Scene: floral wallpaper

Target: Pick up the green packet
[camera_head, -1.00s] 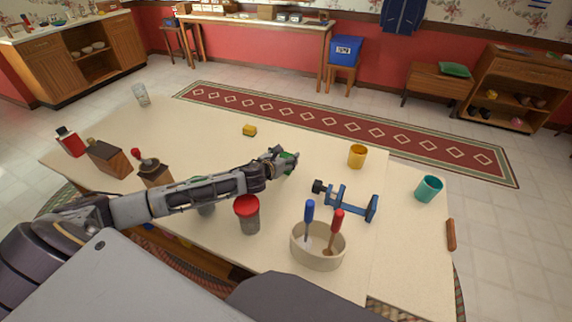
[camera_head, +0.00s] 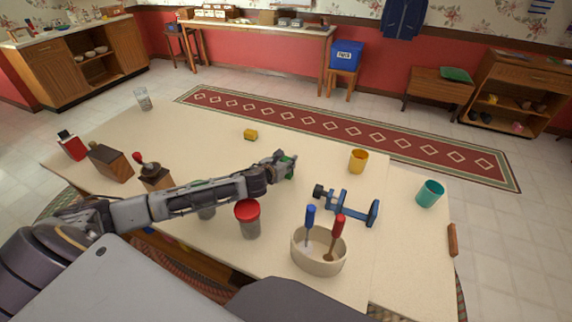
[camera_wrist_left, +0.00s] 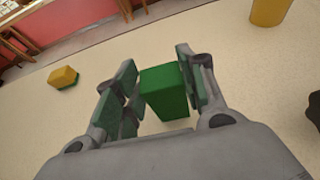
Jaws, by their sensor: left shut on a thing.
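The green packet (camera_wrist_left: 165,92) is a small green block between the fingers of my left gripper (camera_wrist_left: 160,88) in the left wrist view. The gripper is shut on it. In the head view, my left gripper (camera_head: 286,165) is over the middle of the table, and only a little of the green packet (camera_head: 290,174) shows beside the fingers. I cannot tell whether the packet touches the table. My right gripper is in neither view.
A blue clamp-like tool (camera_head: 347,205) lies right of the gripper. A red-lidded jar (camera_head: 248,222) and a bowl with two tools (camera_head: 318,262) stand nearer. A yellow cup (camera_head: 358,162), teal cup (camera_head: 430,194) and yellow block (camera_head: 250,135) stand around. The table's far middle is clear.

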